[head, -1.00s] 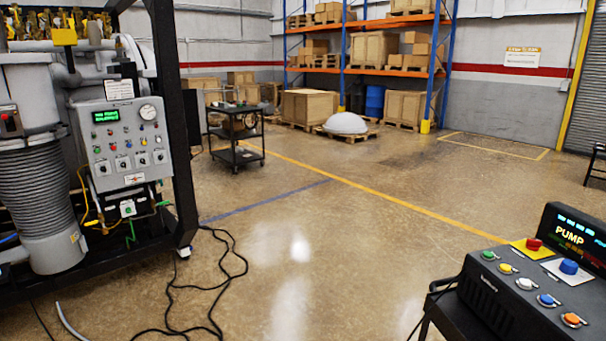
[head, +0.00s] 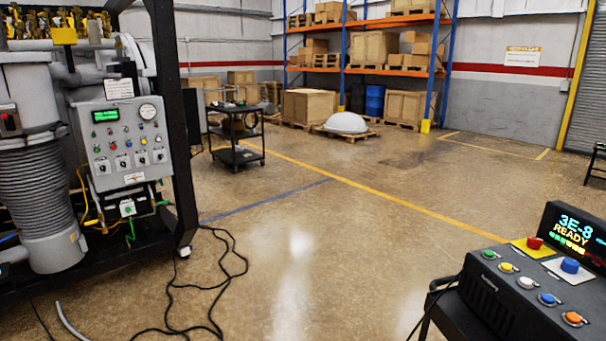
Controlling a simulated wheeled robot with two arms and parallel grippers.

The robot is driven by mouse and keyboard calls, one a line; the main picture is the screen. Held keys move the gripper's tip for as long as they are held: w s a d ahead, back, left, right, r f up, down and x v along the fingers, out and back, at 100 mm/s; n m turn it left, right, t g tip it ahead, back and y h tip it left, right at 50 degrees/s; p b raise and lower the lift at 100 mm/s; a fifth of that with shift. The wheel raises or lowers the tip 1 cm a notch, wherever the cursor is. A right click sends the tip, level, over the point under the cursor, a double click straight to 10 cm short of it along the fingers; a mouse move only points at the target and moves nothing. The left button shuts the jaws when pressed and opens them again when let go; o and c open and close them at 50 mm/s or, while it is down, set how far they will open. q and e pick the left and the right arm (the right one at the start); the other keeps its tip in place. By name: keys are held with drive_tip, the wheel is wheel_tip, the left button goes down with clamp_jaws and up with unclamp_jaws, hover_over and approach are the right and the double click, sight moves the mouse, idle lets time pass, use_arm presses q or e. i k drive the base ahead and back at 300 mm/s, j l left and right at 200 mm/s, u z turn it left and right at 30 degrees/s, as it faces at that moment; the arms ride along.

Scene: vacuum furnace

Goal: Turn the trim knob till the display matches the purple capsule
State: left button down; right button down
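A dark console (head: 500,300) stands at the lower right. Its display (head: 574,237) reads "3E-8" in cyan and "READY" in yellow, above a row of coloured bars. A blue knob or button (head: 569,266) sits on a white plate on the console top; I cannot tell whether it is the trim knob. The furnace panel (head: 125,140) at the left has a small green display (head: 105,115), whose text is too small to read, and several dark knobs. I see no purple capsule. Neither of my grippers is in view.
A red button (head: 535,243) on a yellow plate and several coloured buttons line the console. Black cables (head: 205,290) lie on the floor between furnace and console. A black cart (head: 237,145) stands farther back. The middle floor is clear.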

sight(568, 265)
drive_tip(key=z, duration=1.5)
